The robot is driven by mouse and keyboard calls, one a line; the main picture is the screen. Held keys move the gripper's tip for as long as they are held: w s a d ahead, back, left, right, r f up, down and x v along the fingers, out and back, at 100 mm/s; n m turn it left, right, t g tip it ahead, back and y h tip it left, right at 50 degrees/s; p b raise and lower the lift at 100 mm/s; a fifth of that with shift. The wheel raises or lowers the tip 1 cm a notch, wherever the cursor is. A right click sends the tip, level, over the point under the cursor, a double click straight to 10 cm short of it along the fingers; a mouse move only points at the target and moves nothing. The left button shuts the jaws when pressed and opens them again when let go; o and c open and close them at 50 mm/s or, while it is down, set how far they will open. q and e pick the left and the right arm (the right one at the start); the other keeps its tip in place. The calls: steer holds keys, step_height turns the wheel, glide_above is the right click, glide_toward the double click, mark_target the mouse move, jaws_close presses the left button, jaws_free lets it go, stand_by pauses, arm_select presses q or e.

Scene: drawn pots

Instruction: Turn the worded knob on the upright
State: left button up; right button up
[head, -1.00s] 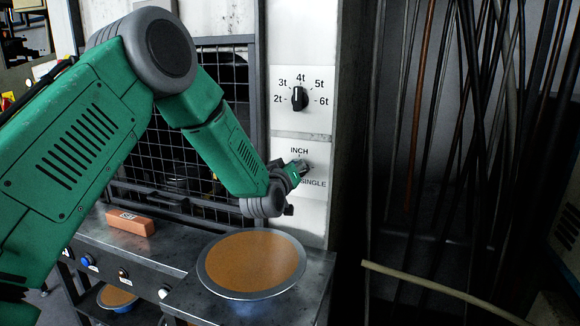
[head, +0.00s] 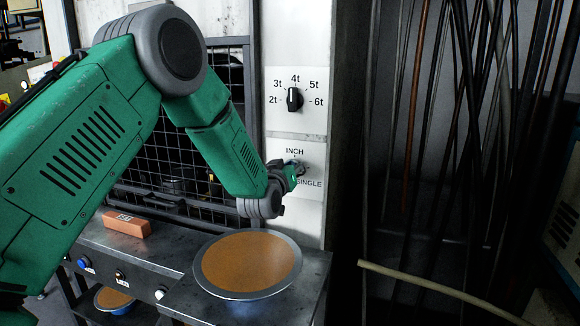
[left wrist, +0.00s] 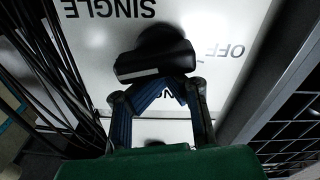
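The worded knob (head: 299,167) is on the lower white plate of the upright, with the words INCH and SINGLE by it. In the head view my left gripper partly hides it. In the left wrist view the dark knob (left wrist: 155,57) shows upside down, with its bar lying nearly level among SINGLE, OFF and a partly covered INCH. My left gripper (head: 292,172) is right at the knob. In the left wrist view its blue fingertips (left wrist: 158,84) come together at the near edge of the bar, not around it; contact is unclear. My right gripper is out of view.
A second knob (head: 294,99), marked 2t to 6t, sits above on the upright (head: 311,210). A wide pan with orange-brown contents (head: 248,263) stands on the metal ledge below. An orange block (head: 127,225) lies left. Wire mesh is behind my arm; rods lean at right.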

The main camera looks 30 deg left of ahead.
arm_select(q)
steer(key=o, duration=1.3)
steer(key=shift+s+d+f, duration=0.15)
steer(key=shift+d+f, duration=0.1)
steer(key=shift+f, duration=0.2)
steer(key=shift+s+d+f, duration=0.15)
steer(key=shift+d+f, duration=0.05)
steer(key=shift+f, duration=0.25)
steer(key=shift+a, duration=0.1)
steer(key=shift+w+f, duration=0.2)
steer(key=shift+w, duration=0.3)
steer(key=shift+w+r, duration=0.1)
steer(key=shift+s+r, duration=0.15)
steer(key=shift+s, duration=0.15)
steer(key=shift+d+v, duration=0.1)
steer(key=shift+v, duration=2.75)
steer(key=shift+d+v, duration=0.15)
steer(key=shift+v, duration=2.75)
steer(key=shift+w+a, duration=0.1)
steer(key=shift+a, duration=0.2)
